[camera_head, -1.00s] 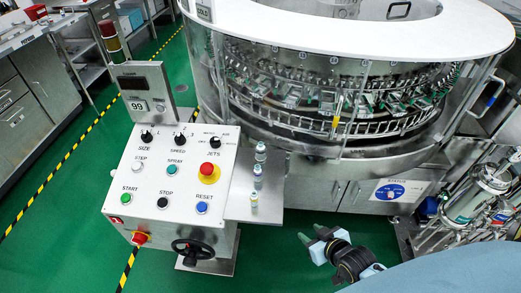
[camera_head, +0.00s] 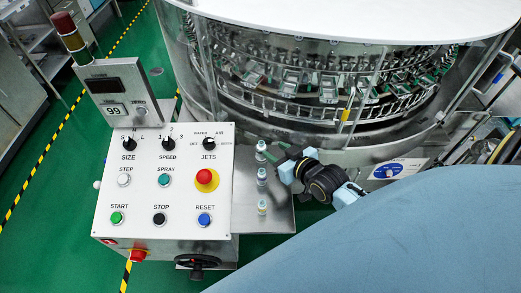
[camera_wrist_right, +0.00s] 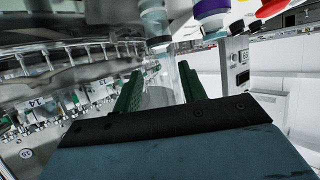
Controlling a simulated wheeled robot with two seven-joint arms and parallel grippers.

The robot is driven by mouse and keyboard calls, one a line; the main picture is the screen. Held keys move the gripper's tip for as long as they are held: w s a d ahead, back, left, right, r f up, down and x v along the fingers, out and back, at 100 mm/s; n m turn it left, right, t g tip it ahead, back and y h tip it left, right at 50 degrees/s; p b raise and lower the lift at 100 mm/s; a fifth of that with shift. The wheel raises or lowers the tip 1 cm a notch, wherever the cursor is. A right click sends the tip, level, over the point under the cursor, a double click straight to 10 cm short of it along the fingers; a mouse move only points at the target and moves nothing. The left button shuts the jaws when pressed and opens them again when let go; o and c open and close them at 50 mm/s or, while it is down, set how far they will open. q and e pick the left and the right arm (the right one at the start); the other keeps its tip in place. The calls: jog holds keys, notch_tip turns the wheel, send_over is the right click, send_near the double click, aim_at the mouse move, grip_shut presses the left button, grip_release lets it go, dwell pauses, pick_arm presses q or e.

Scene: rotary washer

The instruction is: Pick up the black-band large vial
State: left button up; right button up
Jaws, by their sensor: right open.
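Three small vials stand upright in a row on a metal side shelf (camera_head: 247,222): a back one (camera_head: 260,151), a middle one (camera_head: 262,176) and a front one (camera_head: 262,207). Their bands are too small to read in the head view; a black band is not clear on any. My right gripper (camera_head: 279,156) is open and empty, just right of the back vial, its green fingers pointing left. In the right wrist view the gripper (camera_wrist_right: 160,82) shows its fingers apart. My left gripper is not in view.
The white control panel (camera_head: 140,205) with buttons and knobs stands left of the shelf. The round washer (camera_head: 330,140), with a rotary rack inside, rises behind the shelf. Green floor shows in front of the shelf.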

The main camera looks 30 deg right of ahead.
aim_at(263, 145)
jog(key=shift+x, duration=0.75)
jog(key=shift+w+f, duration=0.15)
jog(key=shift+w, duration=0.2)
jog(key=shift+x, duration=0.95)
jog(key=x, duration=0.2)
jog(key=shift+w+a+f+b, duration=0.15)
jog(key=shift+w+a+b, duration=0.1)
jog(key=shift+w+b, duration=0.1)
jog(key=shift+w+f, duration=0.15)
jog(key=shift+w, duration=0.25)
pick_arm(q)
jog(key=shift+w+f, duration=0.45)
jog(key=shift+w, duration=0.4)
pick_arm(e)
grip_shut()
